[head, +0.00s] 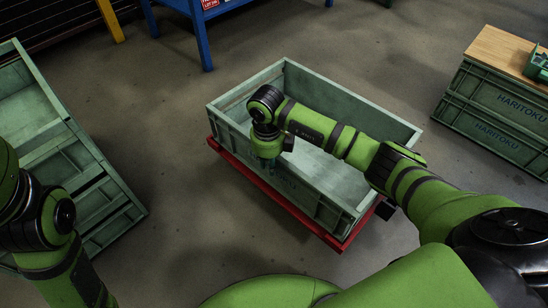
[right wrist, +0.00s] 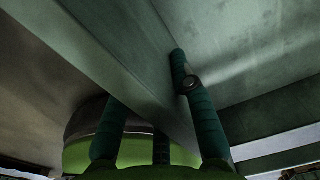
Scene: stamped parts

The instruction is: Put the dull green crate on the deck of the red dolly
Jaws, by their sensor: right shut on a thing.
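The dull green crate (head: 345,100) is open-topped, looks empty and sits level over the red dolly (head: 275,196) in the head view. The dolly's red edge shows along the crate's near-left side and near corner; the rest is hidden under the crate. I cannot tell whether the crate's base rests fully on the deck. My right gripper (head: 267,157) is shut on the crate's near-left wall, pointing down. In the right wrist view its fingers (right wrist: 155,115) stand on both sides of the crate wall (right wrist: 125,65). My left arm shows at lower left, but its gripper is out of view.
Green crates (head: 60,145) are stacked at the left. At the right, a stack of green crates (head: 490,112) has a wooden top (head: 495,50) with a small green bin (head: 538,66). A blue-legged table (head: 203,40) stands at the back. Bare floor surrounds the dolly.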

